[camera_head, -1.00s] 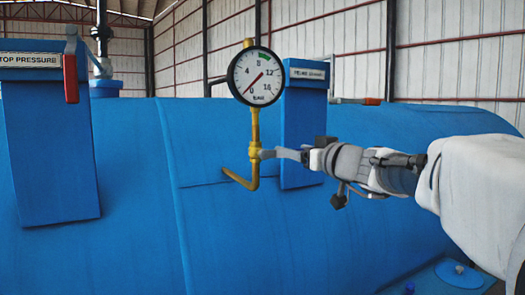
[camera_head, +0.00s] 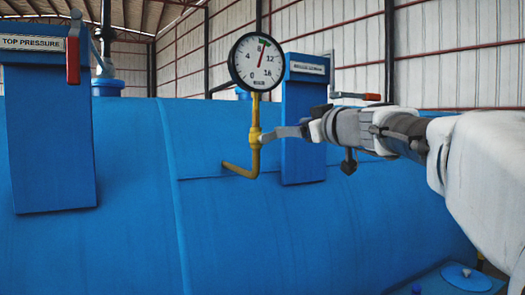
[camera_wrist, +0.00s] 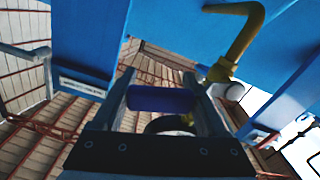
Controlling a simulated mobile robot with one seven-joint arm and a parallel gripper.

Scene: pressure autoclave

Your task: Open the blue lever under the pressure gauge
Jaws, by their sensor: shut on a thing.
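The pressure gauge (camera_head: 257,62) is a round white dial on a brass pipe (camera_head: 240,170), with its needle pointing up near the green mark. Below the dial, a grey lever arm (camera_head: 283,132) runs to the right from the brass valve body (camera_head: 255,136). My gripper (camera_head: 308,130) is at the lever's outer end and hides the handle in the head view. In the wrist view, the blue handle (camera_wrist: 160,99) lies crosswise between the fingers of my gripper (camera_wrist: 163,90), which is shut on it.
The large blue autoclave body (camera_head: 110,240) fills the space behind and below. A labelled blue post (camera_head: 300,155) stands close behind the lever. A red-handled lever (camera_head: 73,60) hangs on the "TOP PRESSURE" post (camera_head: 50,140) at left. Another red handle (camera_head: 372,97) is at right.

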